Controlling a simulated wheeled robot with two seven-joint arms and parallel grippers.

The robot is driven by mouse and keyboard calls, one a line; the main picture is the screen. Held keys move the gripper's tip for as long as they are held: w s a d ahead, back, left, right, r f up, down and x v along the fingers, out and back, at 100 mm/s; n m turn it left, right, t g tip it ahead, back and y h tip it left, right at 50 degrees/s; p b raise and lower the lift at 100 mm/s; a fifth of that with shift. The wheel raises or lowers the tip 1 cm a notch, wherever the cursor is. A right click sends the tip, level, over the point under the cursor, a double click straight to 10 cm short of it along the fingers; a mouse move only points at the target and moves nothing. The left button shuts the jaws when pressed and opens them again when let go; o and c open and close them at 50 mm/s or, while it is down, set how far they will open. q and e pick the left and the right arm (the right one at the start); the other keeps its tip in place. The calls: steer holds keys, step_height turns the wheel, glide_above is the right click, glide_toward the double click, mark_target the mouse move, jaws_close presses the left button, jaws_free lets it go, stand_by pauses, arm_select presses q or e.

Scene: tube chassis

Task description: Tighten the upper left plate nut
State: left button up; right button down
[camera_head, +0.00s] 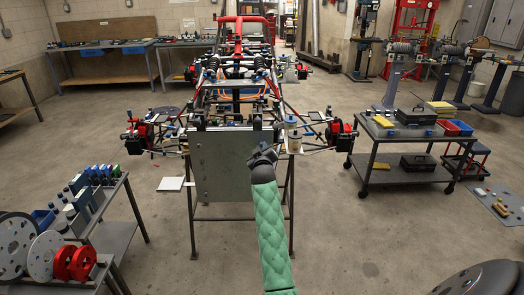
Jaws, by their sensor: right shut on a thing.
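The grey metal plate (222,165) stands upright on the front of the tube chassis (240,75). Small dark fastener spots show along its left side; the upper left nut (197,144) is only a tiny spot, and I cannot tell how tight it is. My right gripper (264,152), at the end of my green-sleeved arm, is in front of the plate's upper right part. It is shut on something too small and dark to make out. Whether it touches the plate I cannot tell. My arm hides the plate's right lower part. My left gripper is out of view.
A bottle (293,136) stands at the plate's right edge. The chassis rests on a dark stand (291,215). A cart with bins and discs (112,232) is at the left. A tool cart (398,180) is at the right. The floor between is mostly clear.

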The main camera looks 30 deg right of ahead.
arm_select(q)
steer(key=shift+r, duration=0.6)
arm_select(e)
steer(key=shift+f+m, duration=0.2)
steer(key=shift+m, duration=0.6)
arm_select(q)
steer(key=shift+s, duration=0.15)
arm_select(e)
steer(key=c, duration=1.4)
jaws_free()
steer(key=shift+r, duration=0.15)
steer(key=shift+o, duration=0.2)
